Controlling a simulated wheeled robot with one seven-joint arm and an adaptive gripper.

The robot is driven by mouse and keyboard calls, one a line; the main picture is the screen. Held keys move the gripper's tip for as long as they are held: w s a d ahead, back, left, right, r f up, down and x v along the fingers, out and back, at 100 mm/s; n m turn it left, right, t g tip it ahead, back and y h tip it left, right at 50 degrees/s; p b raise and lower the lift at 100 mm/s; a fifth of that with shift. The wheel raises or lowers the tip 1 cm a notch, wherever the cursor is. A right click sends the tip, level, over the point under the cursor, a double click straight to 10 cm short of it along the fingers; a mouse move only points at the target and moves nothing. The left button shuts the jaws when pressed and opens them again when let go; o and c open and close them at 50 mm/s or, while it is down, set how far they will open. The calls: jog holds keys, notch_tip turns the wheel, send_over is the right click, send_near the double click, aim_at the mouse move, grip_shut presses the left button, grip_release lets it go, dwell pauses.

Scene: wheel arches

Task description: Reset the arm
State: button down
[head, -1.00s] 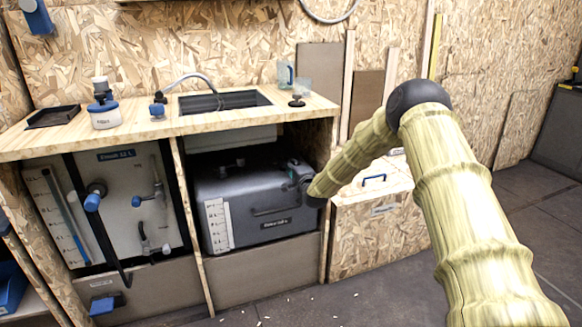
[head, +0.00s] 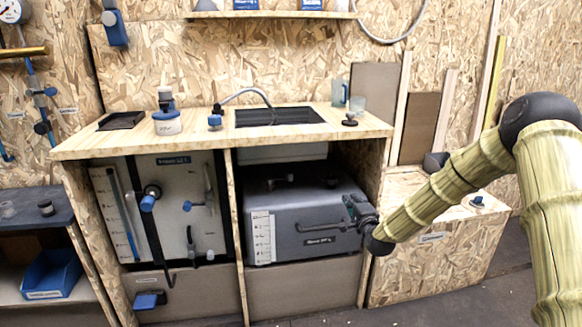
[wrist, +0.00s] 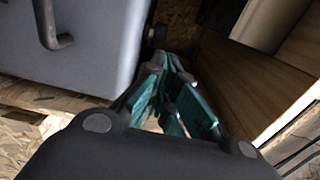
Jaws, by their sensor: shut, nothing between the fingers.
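My gripper (head: 356,208) is at the end of my bamboo-textured arm, beside the right front edge of the dark grey tank (head: 290,225) in the head view. The wrist view shows its teal-padded fingers (wrist: 172,112) drawn together with nothing held between them. In the wrist view the grey tank with its bar handle (wrist: 75,40) is at upper left, close to the fingers. I cannot tell whether the gripper touches the tank. My arm is bent, with its dark elbow joint at the right of the head view.
The wooden counter (head: 200,137) stands above the tank, with a sink (head: 280,117), a white jar (head: 167,122) and a black tray (head: 121,121). A wooden box (head: 425,262) stands right of the tank. A blue bin (head: 52,275) is at left. The floor in front shows little.

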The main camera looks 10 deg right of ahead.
jog(key=s+a+f+n+g+y, duration=0.1)
jog(key=s+a+f+n+g, duration=0.4)
jog(key=s+f, duration=0.55)
jog(key=s+a+f+n+g+y, duration=0.1)
jog(key=s+a+f+n+g, duration=0.1)
jog(key=s+a+f, duration=0.9)
jog(key=s+f+n+g, duration=0.3)
jog(key=s+f, duration=0.2)
jog(key=s, duration=0.4)
jog(key=s+f+n+g+h, duration=0.1)
jog(key=s+f+n+g, duration=0.1)
jog(key=s+f, duration=0.5)
jog(key=s+f+n+g, duration=0.3)
jog(key=s, duration=0.8)
jog(key=s+n+g, duration=0.3)
jog(key=s, duration=1.1)
notch_tip(320, 180, up, 27)
jog(key=h+p, duration=0.1)
jog(key=p, duration=2.6)
jog(key=shift+w+d, duration=0.25)
jog(key=shift+w, duration=0.05)
jog(key=shift+r, duration=0.1)
